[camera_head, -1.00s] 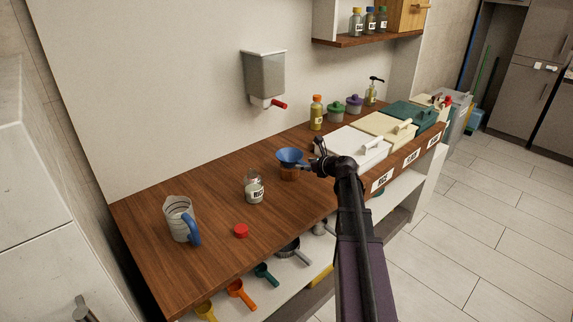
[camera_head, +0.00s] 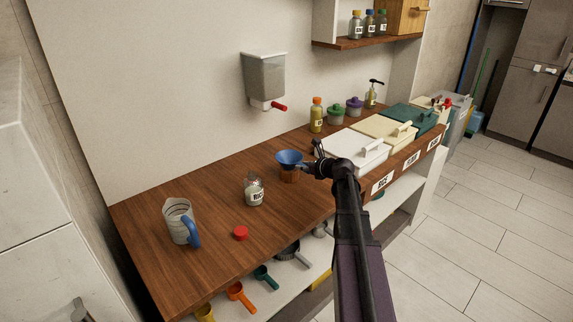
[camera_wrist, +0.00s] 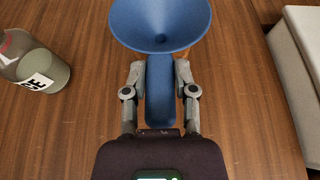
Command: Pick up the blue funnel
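The blue funnel (camera_head: 289,156) sits upright over a small brown holder (camera_head: 289,175) on the wooden counter. In the wrist view, the funnel's wide cone (camera_wrist: 160,22) is at the top, with its blue handle (camera_wrist: 160,95) pointing back toward my gripper. My gripper (camera_wrist: 160,72) has one finger on each side of the handle, close against it, and looks shut on it. In the head view, my gripper (camera_head: 308,167) reaches the funnel from the right.
A glass jar (camera_head: 254,190) stands left of the funnel and shows in the wrist view (camera_wrist: 36,68). A red lid (camera_head: 241,233) and measuring jug (camera_head: 179,222) are further left. A white bin (camera_head: 350,150) stands close on the right. A dispenser (camera_head: 264,78) hangs above.

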